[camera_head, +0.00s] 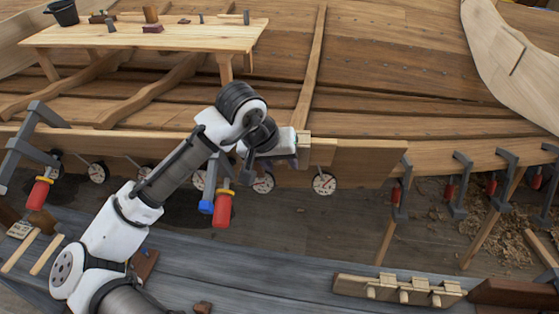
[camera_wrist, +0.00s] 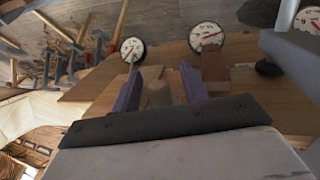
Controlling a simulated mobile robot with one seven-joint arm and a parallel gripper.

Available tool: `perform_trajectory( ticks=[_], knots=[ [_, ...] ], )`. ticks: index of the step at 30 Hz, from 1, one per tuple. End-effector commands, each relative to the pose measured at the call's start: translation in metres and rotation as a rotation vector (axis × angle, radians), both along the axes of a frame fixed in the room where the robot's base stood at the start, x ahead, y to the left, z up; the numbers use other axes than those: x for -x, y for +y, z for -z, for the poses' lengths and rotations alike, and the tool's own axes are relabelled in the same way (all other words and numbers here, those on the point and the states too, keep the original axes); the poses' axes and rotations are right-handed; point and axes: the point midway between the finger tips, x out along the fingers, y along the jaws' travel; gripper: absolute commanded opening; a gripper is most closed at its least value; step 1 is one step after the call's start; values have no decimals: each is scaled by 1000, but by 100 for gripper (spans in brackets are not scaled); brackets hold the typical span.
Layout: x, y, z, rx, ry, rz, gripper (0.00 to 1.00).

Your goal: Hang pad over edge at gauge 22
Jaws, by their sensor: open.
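My gripper (camera_head: 297,148) is at the upper edge of the hull plank (camera_head: 370,158), above and between two dial gauges. In the wrist view its two purple fingers (camera_wrist: 160,76) stand apart. A tan-brown piece (camera_wrist: 158,94), possibly the pad, lies between them at the plank edge; contact with the fingers cannot be told. A darker brown piece (camera_wrist: 215,66) hangs over the edge beside a gauge (camera_wrist: 207,37). The rightmost dial gauge (camera_head: 324,184) and its neighbour (camera_head: 263,182) show below the gripper in the head view. Gauge numbers are too small to read.
Grey clamps with red handles grip the plank, one (camera_head: 222,205) close to my arm and others (camera_head: 398,187) at right. A wooden rack (camera_head: 400,290) lies on the grey bench (camera_head: 270,275). A work table (camera_head: 190,38) with tools and a black bucket (camera_head: 64,12) stands behind.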

Motion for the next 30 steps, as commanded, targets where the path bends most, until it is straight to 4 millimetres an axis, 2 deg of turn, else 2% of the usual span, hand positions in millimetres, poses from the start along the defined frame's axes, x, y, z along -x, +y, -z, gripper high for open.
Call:
perform_trajectory(
  ticks=[5, 8, 21, 25, 30],
  knots=[
    [1, 1, -3, 0, -1, 0, 44],
    [3, 4, -12, -1, -2, 0, 44],
    [31, 32, -98, 0, -2, 0, 44],
    [37, 37, -115, -1, -1, -1, 44],
    [41, 41, -125, 1, 0, 0, 44]
  ],
)
